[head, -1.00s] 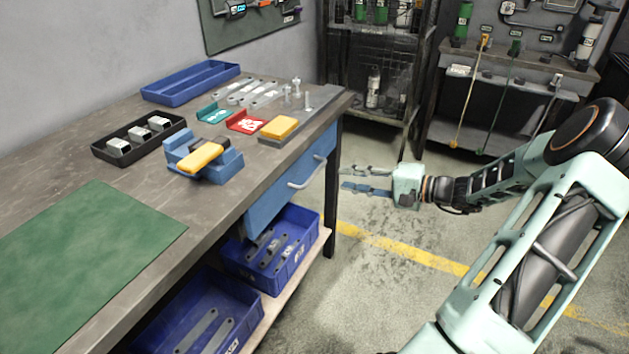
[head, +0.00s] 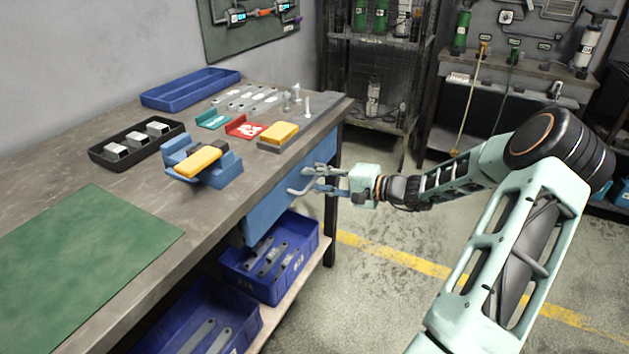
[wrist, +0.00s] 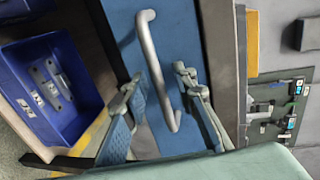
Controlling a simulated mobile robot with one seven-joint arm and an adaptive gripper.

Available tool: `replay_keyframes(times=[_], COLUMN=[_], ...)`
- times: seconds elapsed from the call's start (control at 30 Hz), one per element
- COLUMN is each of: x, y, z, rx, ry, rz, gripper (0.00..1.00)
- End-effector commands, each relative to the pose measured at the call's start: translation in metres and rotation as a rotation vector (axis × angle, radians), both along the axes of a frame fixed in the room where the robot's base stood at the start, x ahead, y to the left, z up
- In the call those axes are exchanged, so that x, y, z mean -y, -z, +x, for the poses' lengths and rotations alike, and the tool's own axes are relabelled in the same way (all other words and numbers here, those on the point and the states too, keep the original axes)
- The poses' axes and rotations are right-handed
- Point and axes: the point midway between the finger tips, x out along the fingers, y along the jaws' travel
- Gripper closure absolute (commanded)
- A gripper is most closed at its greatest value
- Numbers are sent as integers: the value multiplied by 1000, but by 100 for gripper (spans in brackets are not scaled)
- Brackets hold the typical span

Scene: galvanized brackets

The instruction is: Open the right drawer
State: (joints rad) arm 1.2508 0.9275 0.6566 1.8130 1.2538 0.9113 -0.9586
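The blue drawer (head: 267,205) sits under the bench top, its front flush with the bench side as far as I can see. Its silver bar handle (head: 297,191) shows in the head view and, larger, in the wrist view (wrist: 150,52). My gripper (head: 315,179) is at the far end of the handle, in front of the drawer. In the wrist view my gripper (wrist: 172,80) is open, with one finger on each side of the bar and gaps showing. I cannot tell whether either fingertip touches the bar or drawer front.
The workbench (head: 150,255) carries a blue vise (head: 215,172), a black tray (head: 105,156) and a blue tray (head: 190,88). A blue bin of brackets (head: 240,262) stands on the shelf below the drawer. The floor right of the bench is clear.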

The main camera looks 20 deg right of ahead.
Motion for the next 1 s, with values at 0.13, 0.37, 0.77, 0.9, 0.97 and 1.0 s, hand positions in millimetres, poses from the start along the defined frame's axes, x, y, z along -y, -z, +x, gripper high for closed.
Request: replay_keyframes(times=[0.13, 0.37, 0.77, 0.9, 0.97, 1.0], x=[0, 0, 2, 8, 13, 16], y=[0, 0, 0, 0, 0, 0], z=[0, 0, -1, -9, -14, -19], rx=[0, 0, 0, 0, -1, -1], ry=[0, 0, 1, 3, 4, 3], rz=[0, 0, 0, 0, 0, 0], gripper=[82, 100, 100, 100, 100, 100])
